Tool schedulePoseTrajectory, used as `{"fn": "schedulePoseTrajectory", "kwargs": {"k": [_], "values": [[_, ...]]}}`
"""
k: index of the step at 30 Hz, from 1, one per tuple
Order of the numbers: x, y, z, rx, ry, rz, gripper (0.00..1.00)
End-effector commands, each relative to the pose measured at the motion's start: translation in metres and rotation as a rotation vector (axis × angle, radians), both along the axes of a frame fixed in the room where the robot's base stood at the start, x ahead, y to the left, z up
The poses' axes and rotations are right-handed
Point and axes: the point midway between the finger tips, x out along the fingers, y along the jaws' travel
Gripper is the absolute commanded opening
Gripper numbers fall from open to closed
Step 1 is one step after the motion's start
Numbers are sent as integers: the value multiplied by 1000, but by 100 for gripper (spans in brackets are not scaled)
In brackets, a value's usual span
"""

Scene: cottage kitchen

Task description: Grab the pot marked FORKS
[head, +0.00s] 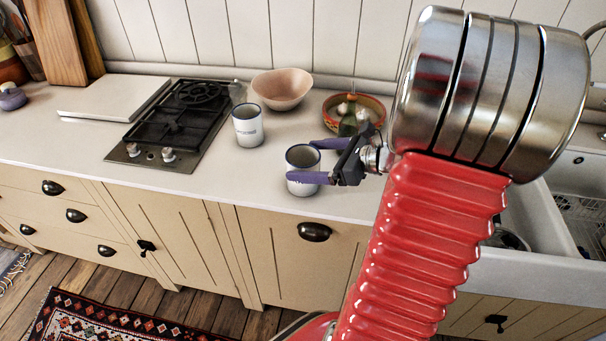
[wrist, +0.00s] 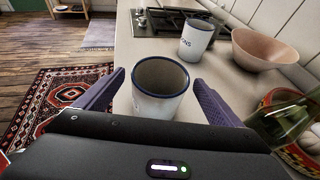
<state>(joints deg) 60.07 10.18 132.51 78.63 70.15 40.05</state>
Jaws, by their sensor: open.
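A white pot with a dark blue rim (head: 303,186) stands upright near the counter's front edge. In the wrist view, this pot (wrist: 158,105) is between the two purple fingers of my gripper (wrist: 160,78), one on each side. The fingers are open, and gaps show between them and the pot. My gripper (head: 302,161) also shows around the pot in the head view. The pot's lettering is too partial to read. A second, similar pot (head: 248,128) stands farther back. Its lettering (wrist: 193,44) seems to end in "NS" in the wrist view.
A pink bowl (head: 282,88) and a patterned bowl (head: 368,102) holding garlic stand behind. A green glass bottle (wrist: 285,118) is close on the right in the wrist view. A black gas hob (head: 175,122) is left; the sink (head: 560,205) is right.

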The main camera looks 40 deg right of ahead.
Motion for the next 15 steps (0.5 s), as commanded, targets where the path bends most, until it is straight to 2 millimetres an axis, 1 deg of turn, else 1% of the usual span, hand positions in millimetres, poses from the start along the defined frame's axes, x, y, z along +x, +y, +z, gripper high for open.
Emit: {"fn": "schedulePoseTrajectory", "kwargs": {"k": [3,6,15], "values": [[12,7,-6,1,1,3,89],[17,9,-8,-1,1,2,89],[18,9,-9,0,0,-1,89]]}}
